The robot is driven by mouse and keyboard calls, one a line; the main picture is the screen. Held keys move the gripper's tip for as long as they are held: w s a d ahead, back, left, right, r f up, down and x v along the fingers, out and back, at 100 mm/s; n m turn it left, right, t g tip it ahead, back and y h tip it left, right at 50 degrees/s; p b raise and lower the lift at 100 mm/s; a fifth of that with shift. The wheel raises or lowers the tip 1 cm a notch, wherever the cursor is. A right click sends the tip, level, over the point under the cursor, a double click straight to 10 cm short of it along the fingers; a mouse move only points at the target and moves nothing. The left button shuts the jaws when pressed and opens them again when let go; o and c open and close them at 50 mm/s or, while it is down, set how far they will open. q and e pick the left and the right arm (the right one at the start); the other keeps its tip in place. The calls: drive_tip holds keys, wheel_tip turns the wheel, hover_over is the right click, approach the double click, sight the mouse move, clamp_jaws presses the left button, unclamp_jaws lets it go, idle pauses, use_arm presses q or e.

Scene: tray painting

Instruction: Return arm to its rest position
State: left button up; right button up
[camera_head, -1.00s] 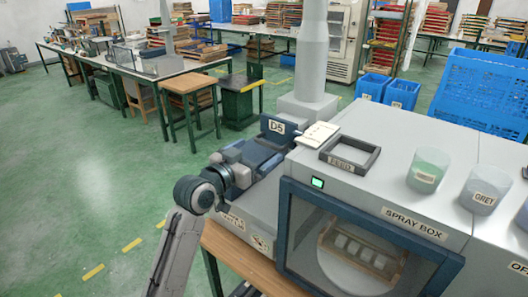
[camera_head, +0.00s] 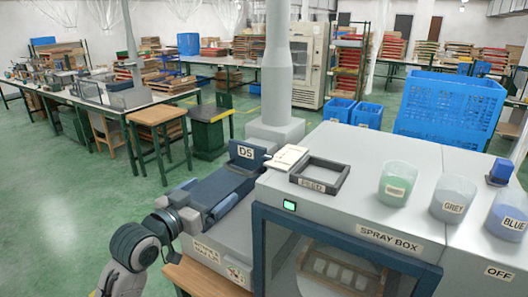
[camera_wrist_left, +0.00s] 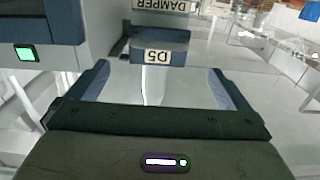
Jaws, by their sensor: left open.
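My left gripper (camera_head: 210,192) is open and empty over the grey housing left of the spray box. Its two blue fingers also show wide apart in the left wrist view (camera_wrist_left: 155,85). Beyond them stands the dark blue block with the D5 label (camera_head: 244,152); it shows above the gap in the wrist view (camera_wrist_left: 158,50), with a DAMPER label (camera_wrist_left: 160,5) behind it. I cannot tell the exact distance between fingers and block. The spray box (camera_head: 340,215) has a lit green indicator (camera_head: 290,205). Behind its window is a wooden tray (camera_head: 355,262) with pale pieces. My right gripper is not in view.
On the box top are a dark rectangular frame (camera_head: 345,180) and green (camera_head: 396,185), grey (camera_head: 452,200) and blue (camera_head: 506,217) cups. A grey pipe (camera_head: 278,70) rises behind the D5 block. Open green floor (camera_head: 60,200) lies to the left.

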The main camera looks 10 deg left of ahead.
use_arm(q)
drive_tip(key=s+f+n+g+y, duration=0.1)
drive_tip(key=s+f+g, duration=0.1)
drive_tip(key=s+f, duration=0.35)
drive_tip(key=s+f+g+y, duration=0.2)
drive_tip(key=f, duration=0.6)
drive_tip(key=s+f+n+g+y, duration=0.1)
drive_tip(key=s+f+g, duration=0.15)
drive_tip(key=f, duration=0.35)
drive_tip(key=s+a+f+g+y, duration=0.1)
drive_tip(key=s+f+g, duration=0.1)
drive_tip(key=s+f, duration=0.35)
drive_tip(key=s+a+f+n+g+y, duration=0.1)
drive_tip(key=s+f+g, duration=0.2)
drive_tip(key=s, duration=0.6)
drive_tip(key=s+a+f+g+y, duration=0.1)
drive_tip(key=s+f+g, duration=0.1)
drive_tip(key=s+f, duration=0.45)
wheel_tip(320, 180, down, 31)
drive_tip(key=s+a+g+b, duration=0.1)
drive_tip(key=a+b, duration=0.1)
drive_tip(key=a, duration=0.1)
drive_tip(key=s+a+f+g+b, duration=0.1)
drive_tip(key=s+f+b, duration=0.1)
drive_tip(key=s+f, duration=1.6)
wheel_tip(320, 180, down, 2)
drive_tip(key=shift+s+f+n, duration=0.2)
drive_tip(key=shift+f+n, duration=0.05)
drive_tip(key=shift+n, duration=0.05)
